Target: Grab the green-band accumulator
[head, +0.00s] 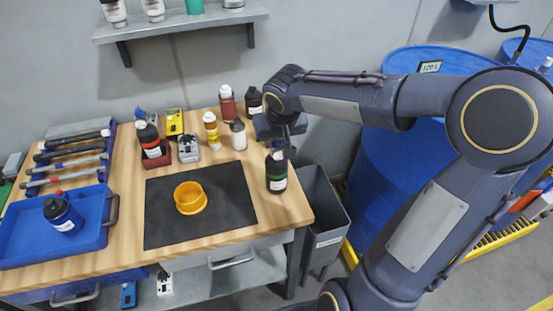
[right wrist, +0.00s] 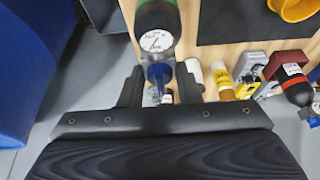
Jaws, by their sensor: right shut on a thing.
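My left gripper is not in view.
A blue tray (head: 90,238) holding a dark bottle with a blue band (head: 62,213) is at left. A grey bin (head: 325,215) and blue drums (head: 385,150) are at right.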

